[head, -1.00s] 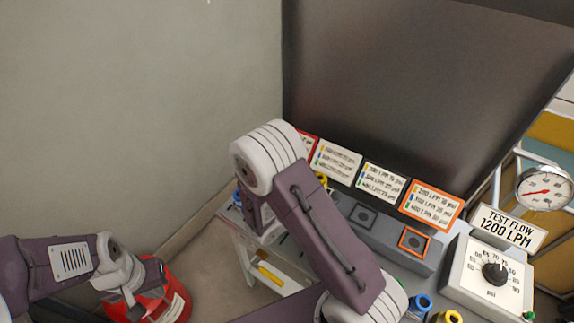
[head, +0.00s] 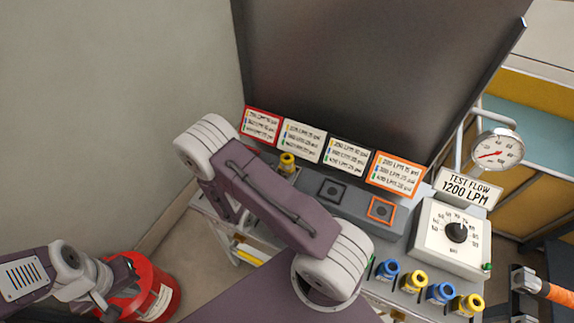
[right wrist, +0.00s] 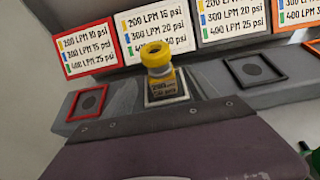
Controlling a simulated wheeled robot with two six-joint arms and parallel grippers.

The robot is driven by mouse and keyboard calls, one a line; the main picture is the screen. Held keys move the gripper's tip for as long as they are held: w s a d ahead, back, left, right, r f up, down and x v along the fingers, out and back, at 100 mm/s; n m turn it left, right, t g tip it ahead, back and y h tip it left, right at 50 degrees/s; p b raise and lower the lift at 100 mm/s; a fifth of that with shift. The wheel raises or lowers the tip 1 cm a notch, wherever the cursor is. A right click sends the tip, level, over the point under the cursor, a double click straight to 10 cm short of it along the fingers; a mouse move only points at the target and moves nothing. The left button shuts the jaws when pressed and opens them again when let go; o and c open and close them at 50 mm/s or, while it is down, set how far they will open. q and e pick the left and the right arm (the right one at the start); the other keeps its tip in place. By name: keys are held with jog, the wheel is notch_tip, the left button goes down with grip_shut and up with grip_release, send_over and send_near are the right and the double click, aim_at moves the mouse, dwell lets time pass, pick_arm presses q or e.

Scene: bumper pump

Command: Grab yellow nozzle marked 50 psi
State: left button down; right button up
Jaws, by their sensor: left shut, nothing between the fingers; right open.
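A yellow nozzle (head: 287,162) stands upright on the grey ledge below the cards. In the right wrist view this yellow nozzle (right wrist: 157,58) stands on the light-framed pad, with a tag reading about 200 LPM; its psi figure is unclear. Two more yellow nozzles (head: 414,281) (head: 467,304) stand in the front row at right; their marks are too small to read. My right gripper's mauve housing (right wrist: 180,145) fills the bottom of the right wrist view, short of the nozzle; its fingertips are hidden. My left gripper (head: 105,308) is shut and empty beside the red bucket.
Blue nozzles (head: 387,269) (head: 440,292) alternate with the yellow ones. Black-framed (head: 331,190) and orange-framed (head: 381,209) pads are empty, as is the red-framed pad (right wrist: 90,102). A pressure dial box (head: 450,238), gauge (head: 497,150) and 1200 LPM sign (head: 467,188) stand at right. A red bucket (head: 155,285) is at left.

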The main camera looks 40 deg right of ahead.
aim_at(284, 168)
jog(key=x, duration=0.2)
jog(key=p+x, duration=0.1)
jog(key=x, duration=0.1)
jog(key=shift+d+r, duration=0.2)
jog(key=shift+w+d+f, duration=0.2)
jog(key=shift+d, duration=0.1)
jog(key=shift+a, duration=0.1)
jog(key=shift+r, duration=0.1)
jog(key=c, duration=0.5)
grip_shut()
